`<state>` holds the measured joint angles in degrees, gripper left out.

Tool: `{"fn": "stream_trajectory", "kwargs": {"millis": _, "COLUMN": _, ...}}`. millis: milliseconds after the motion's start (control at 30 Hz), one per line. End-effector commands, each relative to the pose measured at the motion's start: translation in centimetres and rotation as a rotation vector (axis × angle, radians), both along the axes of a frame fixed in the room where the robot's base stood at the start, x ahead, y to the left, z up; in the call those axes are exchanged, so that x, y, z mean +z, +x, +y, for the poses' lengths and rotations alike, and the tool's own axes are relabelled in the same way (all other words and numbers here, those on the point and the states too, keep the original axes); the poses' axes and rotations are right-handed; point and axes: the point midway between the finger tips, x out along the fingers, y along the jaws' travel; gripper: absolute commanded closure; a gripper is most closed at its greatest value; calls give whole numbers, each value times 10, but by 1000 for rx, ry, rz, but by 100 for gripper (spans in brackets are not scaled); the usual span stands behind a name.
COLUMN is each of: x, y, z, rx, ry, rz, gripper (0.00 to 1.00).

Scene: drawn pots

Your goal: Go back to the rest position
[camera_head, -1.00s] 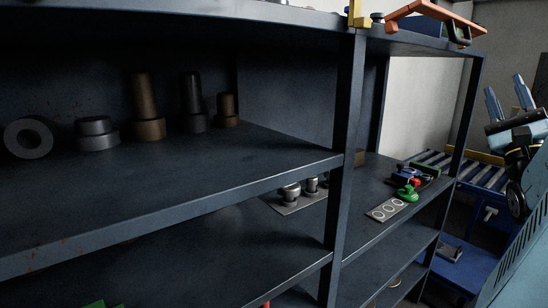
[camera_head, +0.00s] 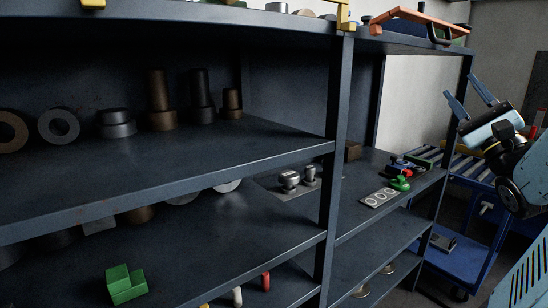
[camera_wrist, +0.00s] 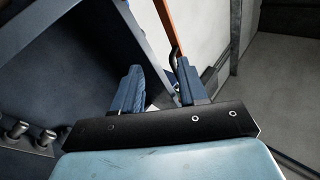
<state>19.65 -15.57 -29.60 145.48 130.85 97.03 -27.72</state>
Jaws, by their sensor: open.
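My gripper (camera_head: 468,97) is at the right of the head view, in front of the right end of the dark shelf unit (camera_head: 333,150). Its two blue fingers are spread apart and point up and to the left. In the wrist view my gripper (camera_wrist: 160,88) is also open, with nothing between the fingers. It is apart from the shelf. The lower part of my arm is cut off at the right edge of the head view.
An orange-framed item (camera_head: 410,20) sits on the shelf's top right. Metal cylinders (camera_head: 163,100), a plate with holes (camera_head: 380,197) and a green block (camera_head: 125,284) stand on the shelves. A blue cart (camera_head: 455,268) and a roller conveyor (camera_head: 465,165) are behind my arm.

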Motion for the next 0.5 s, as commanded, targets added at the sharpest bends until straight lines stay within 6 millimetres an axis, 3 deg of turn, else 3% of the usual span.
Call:
{"fn": "stream_trajectory", "kwargs": {"millis": 267, "x": -21, "y": 14, "z": 89, "rx": 275, "ry": -170, "rz": 188, "gripper": 58}}
{"fn": "stream_trajectory", "kwargs": {"millis": 500, "x": -68, "y": -1, "z": 186, "rx": 547, "ry": -474, "rz": 437, "gripper": 58}}
